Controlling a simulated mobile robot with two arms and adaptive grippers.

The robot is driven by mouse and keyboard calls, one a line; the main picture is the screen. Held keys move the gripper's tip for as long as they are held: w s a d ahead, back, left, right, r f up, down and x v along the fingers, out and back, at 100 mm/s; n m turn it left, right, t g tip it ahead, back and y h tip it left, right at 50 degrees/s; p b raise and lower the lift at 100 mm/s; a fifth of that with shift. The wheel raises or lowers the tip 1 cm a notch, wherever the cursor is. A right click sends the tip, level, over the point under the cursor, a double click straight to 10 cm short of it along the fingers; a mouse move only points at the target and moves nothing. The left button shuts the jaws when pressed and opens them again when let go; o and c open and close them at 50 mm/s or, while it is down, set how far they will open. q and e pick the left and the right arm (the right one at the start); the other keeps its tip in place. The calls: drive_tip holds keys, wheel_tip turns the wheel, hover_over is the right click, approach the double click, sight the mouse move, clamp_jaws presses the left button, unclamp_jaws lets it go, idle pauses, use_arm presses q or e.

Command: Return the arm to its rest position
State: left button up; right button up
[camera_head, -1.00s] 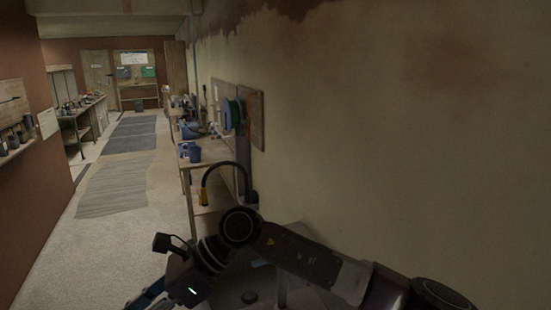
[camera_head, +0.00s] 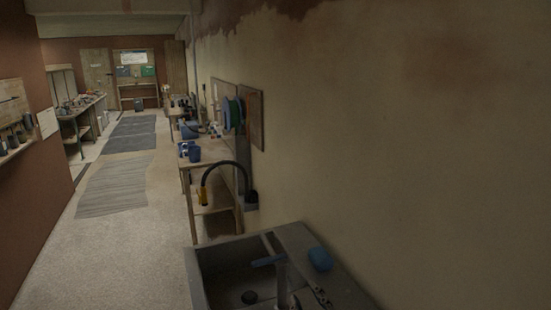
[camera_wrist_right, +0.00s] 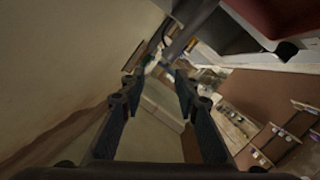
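My right gripper (camera_wrist_right: 158,82) shows in the right wrist view. Its two dark fingers are spread apart with nothing between them. The view past the fingers is tilted, with a pale wall on the left and shelves at the lower right. In the head view neither of my arms nor grippers shows. My left gripper is in no frame.
A grey sink (camera_head: 192,275) stands at the bottom of the head view, with a blue sponge (camera_head: 320,259) on its ledge and a blue-handled tap (camera_head: 268,261). A workbench (camera_head: 187,170) stands beyond it along the right wall. The floor (camera_head: 120,250) on the left is clear.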

drive_tip(key=s+d+f+m+g+h, duration=0.1)
drive_tip(key=s+d+f+m+g, duration=0.2)
drive_tip(key=s+f, duration=0.35)
drive_tip(key=s+d+f+m+g+h, duration=0.1)
drive_tip(key=s+d+f+g, duration=0.2)
drive_tip(key=s+d+f, duration=0.35)
drive_tip(key=s+d+f+m+g, duration=0.2)
drive_tip(key=s+f+g, duration=0.15)
drive_tip(key=s, duration=0.55)
drive_tip(key=s+d+f+m+g, duration=0.1)
drive_tip(key=s+d+f+g, duration=0.15)
drive_tip(key=s+f, duration=0.4)
drive_tip(key=s+f+g+b, duration=0.1)
drive_tip(key=s+f+b, duration=0.1)
drive_tip(key=f, duration=1.2)
drive_tip(key=s+f+b, duration=0.1)
drive_tip(key=s+f, duration=0.1)
drive_tip(key=f, duration=1.2)
drive_tip(key=s+d+f+g+b, duration=0.1)
drive_tip(key=s+d+f+b, duration=0.1)
drive_tip(key=s+f, duration=1.4)
drive_tip(key=shift+s+d+f+g+h+b, duration=0.2)
drive_tip(key=shift+d+f+g+h+b, duration=0.15)
drive_tip(key=shift+f, duration=0.55)
drive_tip(key=shift+a, duration=0.1)
